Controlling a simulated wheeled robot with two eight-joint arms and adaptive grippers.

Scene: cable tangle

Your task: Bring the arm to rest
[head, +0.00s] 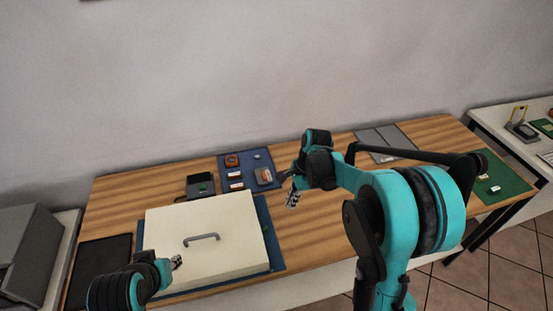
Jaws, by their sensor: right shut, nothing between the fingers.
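My right arm comes in from the right, teal and black, bent over the table. Its gripper (293,196) is shut and empty, above the wooden table (330,225) just right of a cream box lid. My left arm shows at the lower left. Its gripper (177,262) is small in view in front of the lid's left part, and I cannot tell whether its fingers are open or shut. No cable tangle can be made out.
The cream lid (170,228) with a grey handle (201,239) lies on a blue mat (274,255). Behind it, another blue mat (226,172) holds small parts. A black tray (97,275) is at left, a green mat (512,182) at right. Bare wood lies at the centre right.

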